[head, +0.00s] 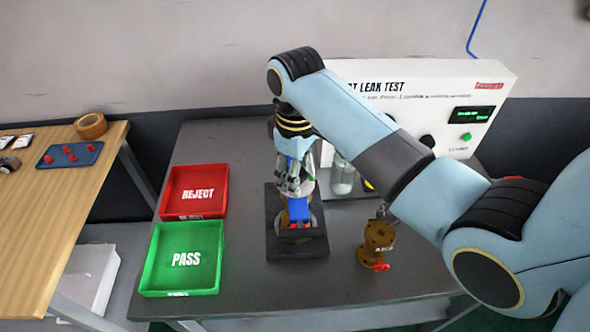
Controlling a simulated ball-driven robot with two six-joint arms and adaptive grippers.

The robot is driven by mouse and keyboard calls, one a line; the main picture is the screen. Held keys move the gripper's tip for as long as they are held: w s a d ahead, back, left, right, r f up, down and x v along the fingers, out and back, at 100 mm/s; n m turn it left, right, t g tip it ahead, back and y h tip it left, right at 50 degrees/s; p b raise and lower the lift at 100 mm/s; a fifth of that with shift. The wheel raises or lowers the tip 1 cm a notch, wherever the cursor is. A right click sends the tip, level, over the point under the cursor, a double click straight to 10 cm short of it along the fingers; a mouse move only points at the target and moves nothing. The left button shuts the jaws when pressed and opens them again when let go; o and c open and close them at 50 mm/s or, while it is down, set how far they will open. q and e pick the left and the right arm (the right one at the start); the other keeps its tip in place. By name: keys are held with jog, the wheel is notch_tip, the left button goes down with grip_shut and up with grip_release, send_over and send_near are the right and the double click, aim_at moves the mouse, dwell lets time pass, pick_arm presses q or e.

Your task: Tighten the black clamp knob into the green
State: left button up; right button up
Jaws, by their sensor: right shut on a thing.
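My right gripper (294,184) points down over the dark clamp fixture (281,248) in the middle of the table. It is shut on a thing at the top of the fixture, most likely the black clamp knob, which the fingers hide. A blue part (299,210) with red bits below it sits in the fixture, just under and in front of the fingers. A brass-coloured round base shows around it. No green mark on the clamp can be made out. My left gripper is not in view.
A red REJECT tray (222,180) and a green PASS tray (216,262) stand left of the fixture. A brass valve (378,240) with a red handle stands right of it. The white leak test panel (440,82) stands behind. A wooden bench (60,215) is at far left.

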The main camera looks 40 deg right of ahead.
jog(key=shift+s+f, duration=0.1)
grip_shut()
jog(key=m, duration=0.5)
jog(key=shift+m, duration=0.4)
jog(key=o, duration=1.1)
grip_release()
jog(key=shift+c, duration=0.2)
jog(key=shift+r, duration=3.05)
